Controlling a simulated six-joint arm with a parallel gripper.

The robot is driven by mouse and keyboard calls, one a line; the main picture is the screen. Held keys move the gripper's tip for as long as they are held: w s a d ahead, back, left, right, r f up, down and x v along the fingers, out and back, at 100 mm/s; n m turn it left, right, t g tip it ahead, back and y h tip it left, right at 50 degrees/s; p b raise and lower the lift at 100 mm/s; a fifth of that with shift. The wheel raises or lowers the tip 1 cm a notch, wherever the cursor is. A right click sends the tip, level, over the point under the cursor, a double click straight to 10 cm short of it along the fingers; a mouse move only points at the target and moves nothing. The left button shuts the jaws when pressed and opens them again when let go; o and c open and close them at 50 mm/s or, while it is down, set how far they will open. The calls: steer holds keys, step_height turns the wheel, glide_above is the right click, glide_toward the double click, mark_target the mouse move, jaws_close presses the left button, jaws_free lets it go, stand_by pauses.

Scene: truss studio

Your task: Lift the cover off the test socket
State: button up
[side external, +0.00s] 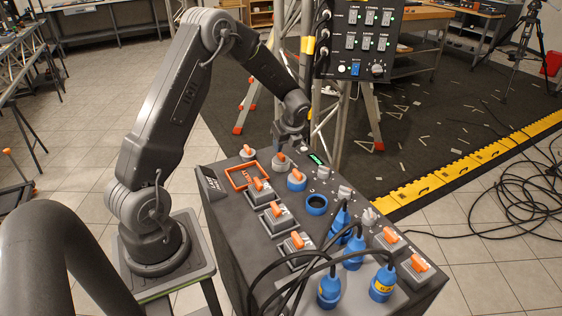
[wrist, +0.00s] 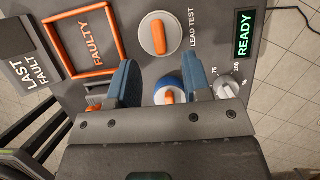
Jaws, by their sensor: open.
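The test socket's cover appears to be the round cap with an orange grip, on a blue socket (side external: 297,183) in the side view. In the wrist view the cap (wrist: 162,96) is pale with an orange bar and a blue rim, partly hidden by my gripper's body. My gripper (wrist: 159,72) is open, its two blue fingers on either side of the cap in the picture and nothing held. In the side view my gripper (side external: 289,146) hangs over the panel, behind and above the cap. Contact with the cap cannot be seen.
Next to the cap are the LEAD TEST knob (wrist: 159,35), the orange FAULTY frame (wrist: 85,40), a grey dial (wrist: 231,84) and a READY display (wrist: 245,34). An uncovered blue socket (side external: 317,204), orange switches and blue plugs (side external: 329,290) with black cables occupy the panel.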

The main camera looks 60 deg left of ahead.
mark_target(282, 155)
steer(key=x, duration=0.4)
steer(key=shift+a+f, duration=0.25)
steer(key=shift+f, duration=0.1)
steer(key=shift+c, duration=0.4)
jaws_close()
